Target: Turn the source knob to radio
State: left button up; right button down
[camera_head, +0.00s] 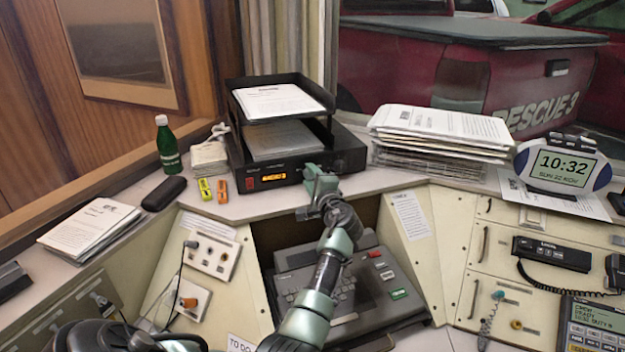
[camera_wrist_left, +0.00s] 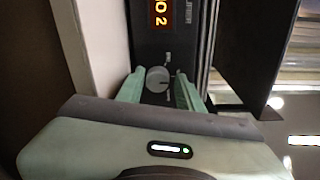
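The source knob (camera_wrist_left: 157,78) is a small round grey knob with a light pointer line, on the black front of the unit. Its labels are too small to read. The black unit (camera_head: 350,153) stands on the ledge under a paper tray, with a lit orange display (camera_head: 273,177); the display also shows in the left wrist view (camera_wrist_left: 162,14). My left gripper (camera_head: 317,178) is at the unit's front, right of the display, and hides the knob in the head view. In the wrist view its open fingers (camera_wrist_left: 159,88) stand on both sides of the knob, with gaps visible. My right gripper is out of view.
A paper stack (camera_head: 440,125) and a clock (camera_head: 562,167) stand to the right. A keyboard unit (camera_head: 345,290) sits below my left arm.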

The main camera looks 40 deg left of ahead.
pick_arm(q)
jog(key=shift+d+f, duration=0.1)
jog(key=shift+d, duration=0.1)
jog(key=b+v, duration=0.1)
jog(key=v, duration=0.6)
jog(key=shift+s+d, duration=0.2)
dwell(0.3)
